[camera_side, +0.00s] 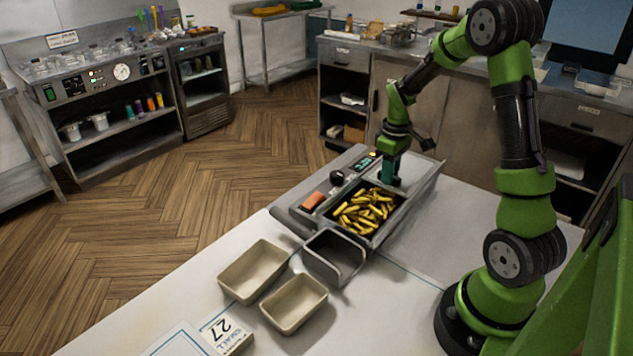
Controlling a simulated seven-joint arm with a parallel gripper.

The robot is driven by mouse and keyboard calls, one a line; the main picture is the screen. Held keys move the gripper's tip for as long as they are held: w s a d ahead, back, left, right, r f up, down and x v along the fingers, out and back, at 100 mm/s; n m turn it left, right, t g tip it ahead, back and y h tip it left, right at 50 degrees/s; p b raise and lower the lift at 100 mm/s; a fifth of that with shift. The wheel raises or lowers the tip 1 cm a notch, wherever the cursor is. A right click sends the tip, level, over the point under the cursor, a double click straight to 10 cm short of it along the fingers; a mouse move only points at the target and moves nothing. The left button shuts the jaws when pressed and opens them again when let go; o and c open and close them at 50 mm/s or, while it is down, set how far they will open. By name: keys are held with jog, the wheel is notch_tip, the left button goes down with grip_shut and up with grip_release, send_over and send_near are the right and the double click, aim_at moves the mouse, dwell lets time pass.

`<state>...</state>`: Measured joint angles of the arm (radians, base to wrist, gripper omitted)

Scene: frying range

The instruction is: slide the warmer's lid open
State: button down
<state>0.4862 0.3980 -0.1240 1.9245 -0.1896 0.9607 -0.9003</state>
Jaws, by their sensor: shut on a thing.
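The warmer (408,203) is a long grey metal unit on the white counter. Its near bay lies uncovered and shows a heap of yellow fries (366,209). The lid appears to be the grey panel at the far end of the bay, behind my gripper; its edges are hard to tell from the housing. My gripper (389,181) points down at the far end of the fries. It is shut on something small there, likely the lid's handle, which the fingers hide.
An empty dark metal bin (334,257) stands at the warmer's near end. Two empty beige trays (254,270) and (294,303) sit beside it. Controls and an orange block (313,201) line the warmer's left side.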

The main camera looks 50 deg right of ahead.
jog(key=c, duration=1)
grip_release()
jog(key=shift+c, duration=0.2)
notch_tip(320, 180, up, 17)
jog(key=s+a+m+t+y, duration=0.1)
jog(key=s+a+m+t, duration=0.1)
jog(key=a, duration=1)
jog(key=s+a+m+t+y, duration=0.1)
jog(key=s+a+t, duration=0.4)
jog(key=a, duration=0.8)
jog(key=shift+s+r+m, duration=0.2)
jog(key=shift+s+m, duration=0.3)
jog(key=shift+s, duration=0.45)
